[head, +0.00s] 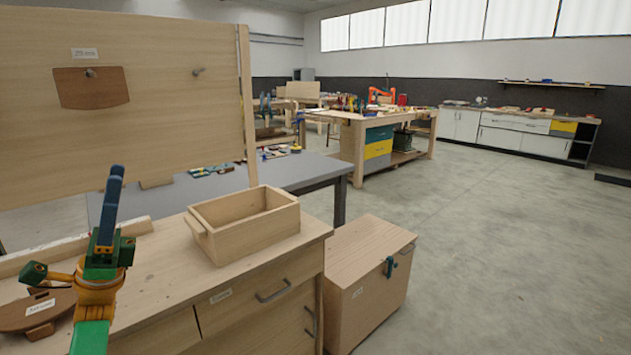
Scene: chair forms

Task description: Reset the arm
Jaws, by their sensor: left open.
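My left gripper (110,205) is in the lower left of the head view, over the wooden workbench (160,275). Its dark blue finger part points up, above a green and orange wrist and a green arm link. The gripper is open, with nothing seen in it. It is left of an open wooden box (243,222) on the bench and apart from it. My right gripper is out of view.
A round brown wooden piece (25,312) with a label lies beside my left wrist. An upright wooden board (120,130) with a hung brown panel (92,88) stands behind. A wooden chest (365,275) stands right of the bench. Open floor (510,240) lies to the right.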

